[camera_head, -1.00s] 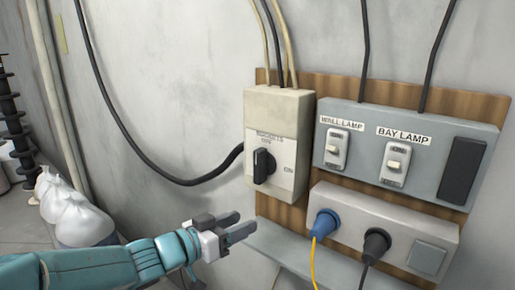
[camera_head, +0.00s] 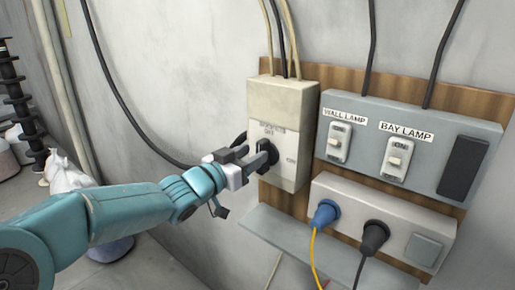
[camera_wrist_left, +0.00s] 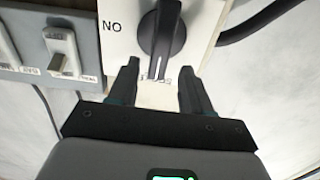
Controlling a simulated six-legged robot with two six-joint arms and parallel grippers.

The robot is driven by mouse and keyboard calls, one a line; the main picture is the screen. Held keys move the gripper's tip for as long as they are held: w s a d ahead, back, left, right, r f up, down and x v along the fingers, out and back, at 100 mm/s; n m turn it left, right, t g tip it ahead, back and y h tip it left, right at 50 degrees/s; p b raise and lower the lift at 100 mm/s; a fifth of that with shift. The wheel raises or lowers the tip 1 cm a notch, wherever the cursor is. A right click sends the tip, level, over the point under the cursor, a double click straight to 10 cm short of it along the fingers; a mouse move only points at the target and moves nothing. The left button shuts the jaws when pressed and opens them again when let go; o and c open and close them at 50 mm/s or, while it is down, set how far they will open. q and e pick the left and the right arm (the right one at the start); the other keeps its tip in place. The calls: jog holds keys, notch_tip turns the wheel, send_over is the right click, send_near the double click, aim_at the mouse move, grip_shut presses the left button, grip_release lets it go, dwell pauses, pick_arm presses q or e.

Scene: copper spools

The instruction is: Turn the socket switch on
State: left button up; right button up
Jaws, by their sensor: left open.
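The socket switch is a black rotary knob (camera_head: 265,157) on a beige box (camera_head: 282,105) on the wall. In the head view my left gripper (camera_head: 256,158) is at the knob and partly covers it. In the left wrist view the knob (camera_wrist_left: 161,35) stands upright, its white mark toward the gripper. My left gripper (camera_wrist_left: 156,88) is open, with one finger on each side just short of the knob's end. I cannot tell whether a finger touches it. An ON label (camera_wrist_left: 112,27) shows beside the knob, upside down. My right gripper is not in view.
Right of the box, a grey panel (camera_head: 360,108) holds a wall lamp switch (camera_head: 338,143) and a bay lamp switch (camera_head: 397,160). Below, a socket block (camera_head: 350,203) holds a blue plug (camera_head: 325,213) and a black plug (camera_head: 374,237). A grey shelf (camera_head: 300,258) juts out underneath.

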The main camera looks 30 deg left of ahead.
aim_at(259, 151)
pick_arm(q)
jog(key=w, duration=0.3)
jog(key=shift+w+d, duration=0.15)
jog(key=shift+d, duration=0.1)
jog(key=shift+a, duration=0.1)
